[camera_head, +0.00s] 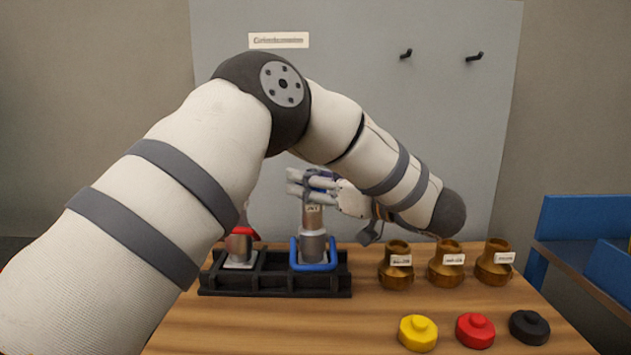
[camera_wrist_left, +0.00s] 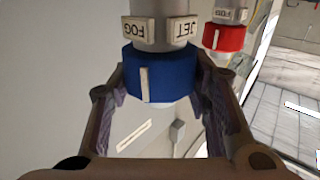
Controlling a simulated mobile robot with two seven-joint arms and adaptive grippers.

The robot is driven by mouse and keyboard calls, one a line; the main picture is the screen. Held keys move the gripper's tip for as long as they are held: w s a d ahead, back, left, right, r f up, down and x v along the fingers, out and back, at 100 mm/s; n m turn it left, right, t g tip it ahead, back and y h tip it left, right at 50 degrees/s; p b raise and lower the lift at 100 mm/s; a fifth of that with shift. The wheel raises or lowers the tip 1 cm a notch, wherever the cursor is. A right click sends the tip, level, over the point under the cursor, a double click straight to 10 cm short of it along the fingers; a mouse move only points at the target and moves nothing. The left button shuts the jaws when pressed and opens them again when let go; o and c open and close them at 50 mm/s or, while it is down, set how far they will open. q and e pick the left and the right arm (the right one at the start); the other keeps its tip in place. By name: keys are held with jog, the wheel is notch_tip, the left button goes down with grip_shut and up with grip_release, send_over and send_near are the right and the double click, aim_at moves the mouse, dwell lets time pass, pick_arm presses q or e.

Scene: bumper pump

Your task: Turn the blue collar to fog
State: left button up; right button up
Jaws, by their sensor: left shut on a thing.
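The blue collar (camera_wrist_left: 165,75) sits on a grey nozzle body in the left wrist view, with the FOG label (camera_wrist_left: 138,28) and JET label (camera_wrist_left: 183,28) beside it, upside down. The collar's white mark (camera_wrist_left: 144,84) lines up roughly with FOG. My left gripper (camera_wrist_left: 160,82) has a finger on each side of the collar and is shut on it. In the head view my left gripper (camera_head: 314,184) is at the top of the upright nozzle (camera_head: 313,240), with only a little of the blue collar (camera_head: 321,182) showing. My right gripper is out of view.
A red-collared nozzle (camera_head: 240,243) stands left in the same black rack (camera_head: 275,283), partly behind my arm. Several brass fittings (camera_head: 446,266) stand to the right. Yellow (camera_head: 418,333), red (camera_head: 475,330) and black (camera_head: 529,327) caps lie in front. A blue shelf (camera_head: 585,220) is far right.

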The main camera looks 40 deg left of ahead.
pick_arm(q)
jog(key=n+g, duration=0.1)
jog(key=n+g+b, duration=0.1)
jog(key=g, duration=0.2)
jog(key=shift+w+f+n+h, duration=0.1)
jog(key=shift+f+n+h, duration=0.2)
jog(key=shift+n, duration=0.1)
jog(key=shift+r+n+g+h+b, duration=0.15)
jog(key=shift+n+g+h+b, duration=0.5)
jog(key=shift+g, duration=0.75)
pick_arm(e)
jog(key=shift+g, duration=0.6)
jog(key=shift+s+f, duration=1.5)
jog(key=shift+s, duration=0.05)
pick_arm(q)
jog(key=shift+n+y, duration=0.25)
jog(key=o, duration=1.2)
